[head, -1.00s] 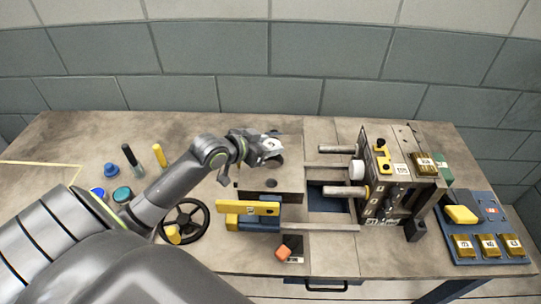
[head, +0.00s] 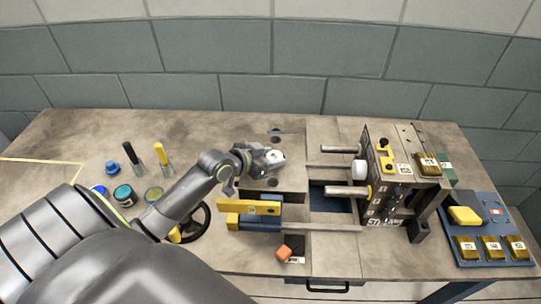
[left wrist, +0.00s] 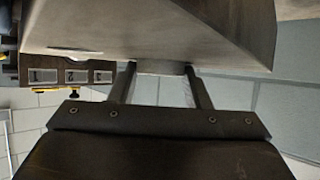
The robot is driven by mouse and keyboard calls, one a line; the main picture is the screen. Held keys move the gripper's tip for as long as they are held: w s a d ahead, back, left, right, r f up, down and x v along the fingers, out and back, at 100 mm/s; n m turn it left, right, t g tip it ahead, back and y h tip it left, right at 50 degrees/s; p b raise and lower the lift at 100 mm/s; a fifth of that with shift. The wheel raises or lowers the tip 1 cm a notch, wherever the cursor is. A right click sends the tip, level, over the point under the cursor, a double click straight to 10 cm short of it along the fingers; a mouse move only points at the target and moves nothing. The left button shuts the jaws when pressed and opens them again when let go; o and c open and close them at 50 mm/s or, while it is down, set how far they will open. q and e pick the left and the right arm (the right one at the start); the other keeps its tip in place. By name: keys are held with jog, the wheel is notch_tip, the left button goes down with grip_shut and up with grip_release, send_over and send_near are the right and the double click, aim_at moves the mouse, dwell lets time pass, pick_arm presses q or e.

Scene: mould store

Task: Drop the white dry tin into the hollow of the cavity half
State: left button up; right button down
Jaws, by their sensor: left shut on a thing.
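My left gripper (head: 268,160) is over the top of the plain grey-brown mould block at the middle of the bench, which looks like the cavity half (head: 288,184). It is shut on a small white tin (head: 276,157), partly hidden by the fingers. Dark round holes show in the block's top; I cannot make out the hollow itself. In the left wrist view my two fingers (left wrist: 160,85) point at a broad pale surface, and a narrow strip of something shows between their tips. My right gripper is not in view.
Right of the block stands the other mould half (head: 385,190), with guide pillars and a white round core (head: 360,170) facing left. A handwheel (head: 205,225) is partly behind my arm.

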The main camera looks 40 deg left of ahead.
pick_arm(q)
jog(key=o, duration=0.8)
jog(key=shift+f, duration=0.1)
jog(key=shift+o, duration=0.9)
jog(key=shift+s+f, duration=0.1)
jog(key=shift+r, duration=0.2)
jog(key=shift+r+p, duration=0.5)
jog(key=v, duration=1)
jog(key=shift+p+v, duration=0.3)
jog(key=shift+v, duration=0.65)
